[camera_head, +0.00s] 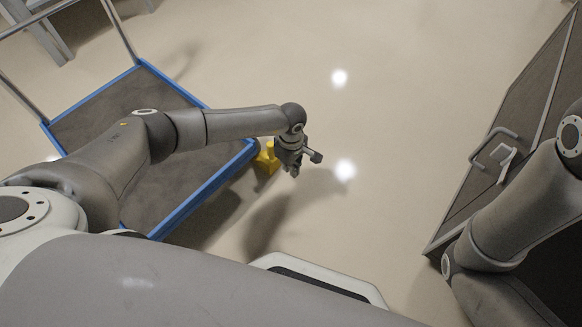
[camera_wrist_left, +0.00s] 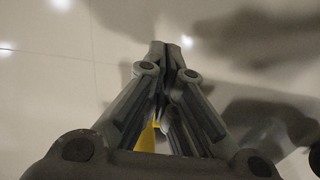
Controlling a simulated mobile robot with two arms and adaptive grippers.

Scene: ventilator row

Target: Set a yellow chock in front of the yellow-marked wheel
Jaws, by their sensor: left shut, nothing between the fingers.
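A yellow chock (camera_head: 267,159) is on the floor by the right corner of the blue-edged cart (camera_head: 199,197). My left gripper (camera_head: 294,172) is just right of the chock in the head view and partly overlaps it. In the left wrist view the gripper's fingers (camera_wrist_left: 171,46) are closed together with nothing between them. A bit of yellow (camera_wrist_left: 147,138) shows behind the fingers there; most of it is hidden. The wheel at that cart corner is dark and mostly hidden, and I cannot make out its marking. My right arm comes in at the right; its gripper is not in view.
The cart has a dark grey deck and a metal handle frame (camera_head: 121,32) at its far left side. A dark cabinet or door with a handle (camera_head: 493,146) stands at the right. The pale floor (camera_head: 400,110) between them is clear.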

